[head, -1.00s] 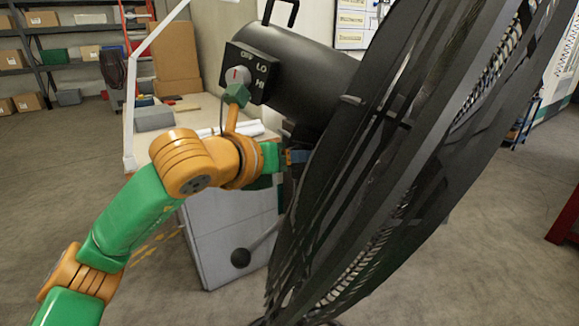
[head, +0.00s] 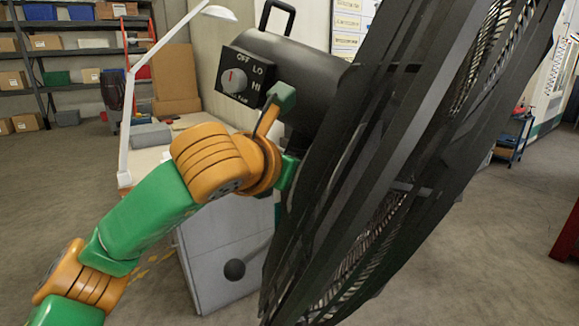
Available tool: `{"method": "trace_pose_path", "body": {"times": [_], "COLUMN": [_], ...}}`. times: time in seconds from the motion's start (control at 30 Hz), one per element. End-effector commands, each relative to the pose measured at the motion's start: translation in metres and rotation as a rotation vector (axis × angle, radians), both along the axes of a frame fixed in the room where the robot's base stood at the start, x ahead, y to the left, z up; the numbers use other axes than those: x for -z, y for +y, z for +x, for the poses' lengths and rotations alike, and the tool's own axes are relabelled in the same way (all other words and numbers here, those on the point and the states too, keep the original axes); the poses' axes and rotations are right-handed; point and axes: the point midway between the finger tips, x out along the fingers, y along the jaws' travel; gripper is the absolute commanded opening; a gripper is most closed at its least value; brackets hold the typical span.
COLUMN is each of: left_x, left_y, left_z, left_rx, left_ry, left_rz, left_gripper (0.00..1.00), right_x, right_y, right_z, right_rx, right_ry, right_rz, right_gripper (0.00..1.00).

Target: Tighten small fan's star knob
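The fan fills the middle and right of the head view, with a dark ribbed cage (head: 400,170) and a black motor housing (head: 310,75). Its control box (head: 236,78) carries a grey dial with a red mark and OFF, LO and HI labels. I cannot make out a star knob; the area under the housing is covered by my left wrist. My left gripper's green hand (head: 288,172) is below the housing, close against the cage edge. My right gripper is out of view.
A black ball on a rod (head: 234,269) is below my wrist, in front of a grey cabinet (head: 215,240). A bench with a white lamp (head: 127,110) stands behind. Shelves with boxes (head: 75,60) are at the back left. The floor at left is open.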

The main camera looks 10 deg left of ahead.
Motion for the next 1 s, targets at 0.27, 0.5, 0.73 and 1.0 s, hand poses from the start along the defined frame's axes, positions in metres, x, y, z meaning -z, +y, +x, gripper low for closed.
{"method": "trace_pose_path", "body": {"times": [0.27, 0.5, 0.73, 1.0], "left_x": [0.0000, 0.0002, 0.0008, 0.0004], "left_y": [0.0000, -0.0003, -0.0009, -0.0006], "left_z": [0.0000, -0.0001, -0.0003, -0.0003], "left_rx": [0.001, 0.001, 0.003, 0.004], "left_ry": [-0.001, -0.001, 0.002, 0.002], "left_rz": [0.005, 0.004, 0.004, 0.004], "left_gripper": [0.03, 0.89, 0.89, 0.89], "right_x": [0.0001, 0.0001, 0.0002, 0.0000], "right_y": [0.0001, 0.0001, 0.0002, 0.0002], "right_z": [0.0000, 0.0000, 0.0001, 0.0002], "right_rx": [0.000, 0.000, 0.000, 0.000], "right_ry": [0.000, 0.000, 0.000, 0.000], "right_rz": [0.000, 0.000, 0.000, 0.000], "right_gripper": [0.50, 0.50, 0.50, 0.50]}}
